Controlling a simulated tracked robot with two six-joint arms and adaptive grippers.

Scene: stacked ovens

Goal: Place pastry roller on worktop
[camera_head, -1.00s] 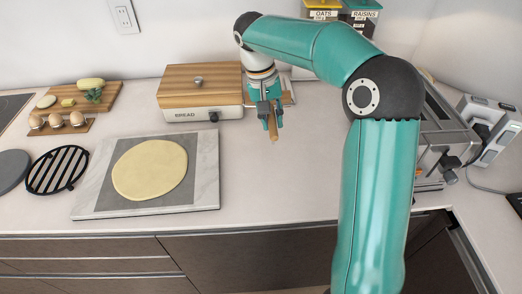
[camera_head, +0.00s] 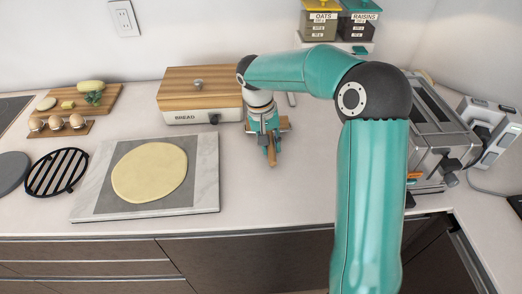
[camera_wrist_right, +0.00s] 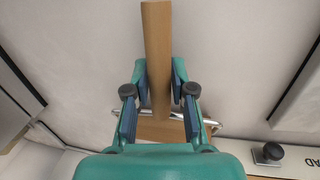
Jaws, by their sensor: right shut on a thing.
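The pastry roller (camera_head: 271,157) is a light-brown wooden rod, and its near end shows below my right gripper (camera_head: 266,143) in the head view. In the right wrist view the roller (camera_wrist_right: 157,45) runs between both fingers of my right gripper (camera_wrist_right: 158,85), which is shut on it. The gripper points down over the pale worktop (camera_head: 285,195), right of the dough slab. I cannot tell whether the roller touches the worktop. Part of the roller is hidden by the gripper. My left gripper is not in view.
A bread box (camera_head: 200,95) stands behind and left of the gripper. A marble slab (camera_head: 207,190) with flat dough (camera_head: 150,172) lies to the left. A toaster (camera_head: 435,135) stands at the right. The front worktop between slab and toaster is clear, partly behind my arm.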

